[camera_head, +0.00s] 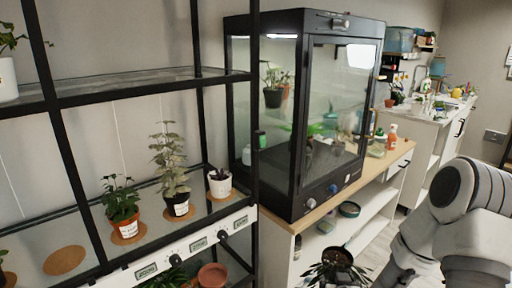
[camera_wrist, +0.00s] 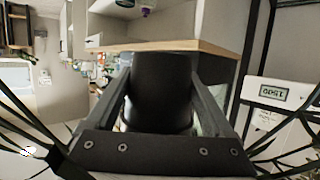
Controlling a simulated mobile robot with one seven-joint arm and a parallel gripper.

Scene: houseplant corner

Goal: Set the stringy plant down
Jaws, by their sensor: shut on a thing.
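The stringy plant (camera_head: 322,272) shows at the bottom edge of the head view, with long thin dark leaves around a pot with brown soil. In the wrist view its black pot (camera_wrist: 160,90) sits between the two fingers of my gripper (camera_wrist: 160,78), which is shut on it. Thin dark leaves stick out at both lower corners of that view. The pot hangs in front of the cabinet, apart from the shelves as far as I can see. The gripper itself does not show clearly in the head view; my pale arm comes in from the right.
A black rack (camera_head: 62,100) stands at left; its middle shelf holds several potted plants on cork mats, and one cork mat (camera_head: 64,260) is bare. A glass-fronted case (camera_head: 340,110) stands on a wood-topped cabinet (camera_head: 380,170) with open lower shelves. A terracotta pot (camera_head: 212,276) sits low.

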